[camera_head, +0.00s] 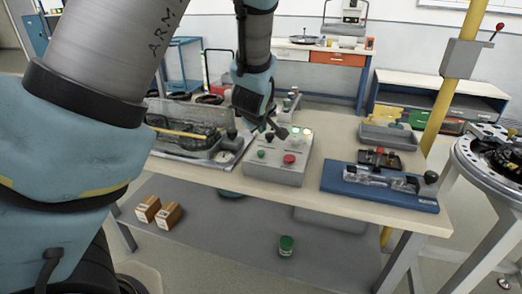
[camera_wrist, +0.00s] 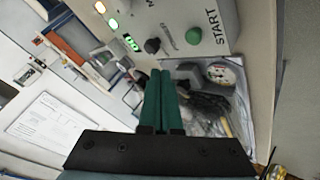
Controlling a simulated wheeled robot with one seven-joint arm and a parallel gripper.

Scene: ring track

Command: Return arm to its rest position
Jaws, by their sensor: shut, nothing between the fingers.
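My arm reaches from the left across the head view, and my gripper (camera_head: 272,122) hangs over the workbench by the control box (camera_head: 273,172). The control box is grey, with a green button, a red button, a dark knob and lit lamps. In the wrist view my gripper's two green fingers (camera_wrist: 160,95) are closed together with nothing between them. The control box also shows there at the top (camera_wrist: 180,22), with a START label, a green button and lit green and orange lamps. I cannot tell whether the fingertips touch the box.
A clear-covered case (camera_head: 190,130) stands on the bench left of the box. A blue fixture (camera_head: 380,188) lies to the right, with a grey bin (camera_head: 388,136) behind it. A yellow post (camera_head: 447,90) and a round machine table (camera_head: 490,165) stand at right. Small brown boxes (camera_head: 158,212) sit on the lower shelf.

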